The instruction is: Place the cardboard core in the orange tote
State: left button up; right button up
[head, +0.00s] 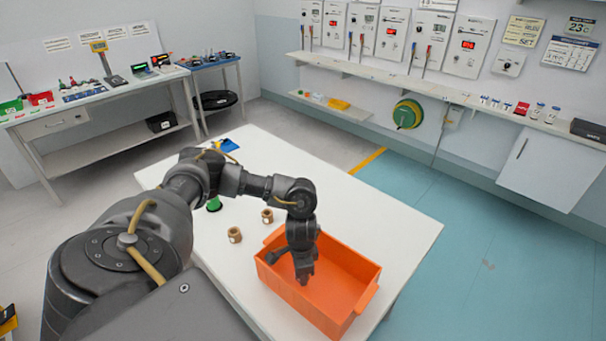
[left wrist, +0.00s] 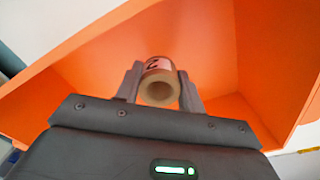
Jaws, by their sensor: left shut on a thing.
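My left gripper (head: 303,272) reaches down into the orange tote (head: 360,301) on the white table. In the left wrist view its two fingers (left wrist: 160,84) are shut on a small brown cardboard core (left wrist: 159,90) with a pale label. The core's open end faces the camera, and orange tote walls (left wrist: 225,50) surround it. Whether the core touches the tote floor cannot be told. In the head view the core cannot be made out at the fingers. My right gripper is not in view.
Two brown cores (head: 234,235) (head: 267,215) stand on the white table (head: 400,222) left of the tote. A green piece (head: 214,204) and a blue item (head: 229,145) are farther back. The table right of the tote is clear. A side bench (head: 100,92) stands at the left wall.

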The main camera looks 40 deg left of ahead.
pick_arm(q)
jog(key=shift+f, duration=1.9)
jog(key=shift+f, duration=0.15)
jog(key=o, duration=1)
notch_tip(320, 180, up, 12)
jog(key=shift+r+p, duration=0.25)
jog(key=shift+p, duration=0.25)
jog(key=shift+d+f, duration=0.1)
